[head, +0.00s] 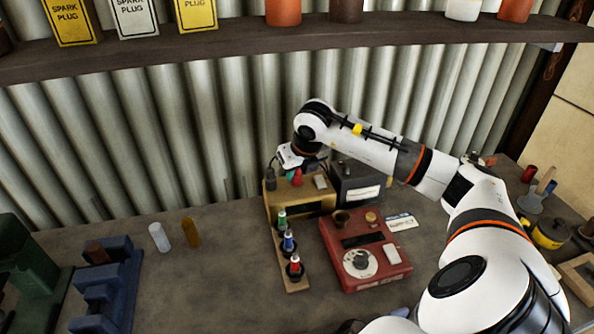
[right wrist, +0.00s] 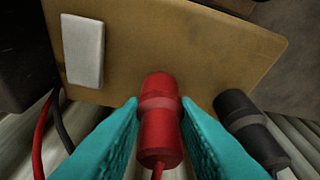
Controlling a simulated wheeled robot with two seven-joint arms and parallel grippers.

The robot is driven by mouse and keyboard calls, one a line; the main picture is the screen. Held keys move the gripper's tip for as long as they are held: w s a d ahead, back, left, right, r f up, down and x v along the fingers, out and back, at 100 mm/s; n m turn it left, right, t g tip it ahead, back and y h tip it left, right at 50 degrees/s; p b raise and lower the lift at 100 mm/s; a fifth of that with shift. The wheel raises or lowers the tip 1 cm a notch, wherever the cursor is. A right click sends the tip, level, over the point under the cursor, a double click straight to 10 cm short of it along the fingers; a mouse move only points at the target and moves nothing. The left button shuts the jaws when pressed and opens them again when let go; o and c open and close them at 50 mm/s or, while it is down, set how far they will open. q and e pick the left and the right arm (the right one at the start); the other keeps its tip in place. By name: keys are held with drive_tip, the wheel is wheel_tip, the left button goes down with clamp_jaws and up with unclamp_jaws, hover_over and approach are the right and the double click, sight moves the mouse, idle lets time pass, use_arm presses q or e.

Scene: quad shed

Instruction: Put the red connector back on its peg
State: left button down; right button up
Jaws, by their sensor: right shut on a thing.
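The red connector (right wrist: 160,118) is between the teal fingers of my right gripper (right wrist: 160,128), which is shut on it. Its red lead runs off at the bottom of the right wrist view. Its far end meets or lies close against the tan box (right wrist: 200,50); I cannot tell whether it is seated on a peg. In the head view the connector (head: 297,178) is a small red spot at my right gripper (head: 292,176), above the tan box (head: 300,206). A black connector (right wrist: 252,128) stands just right of it in the wrist view. My left gripper is not in view.
A dark box (head: 357,182) stands right of the tan box. A wooden strip (head: 294,284) with green, blue and red-topped pieces and a red meter (head: 365,250) are in front. A shelf (head: 230,52) runs above. Bench left of the strip is mostly clear.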

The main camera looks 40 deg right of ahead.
drive_tip(key=o, duration=1.4)
drive_tip(key=shift+o, duration=0.2)
drive_tip(key=shift+r, duration=0.1)
drive_tip(key=shift+r+p, duration=2.1)
drive_tip(key=shift+r, duration=1.35)
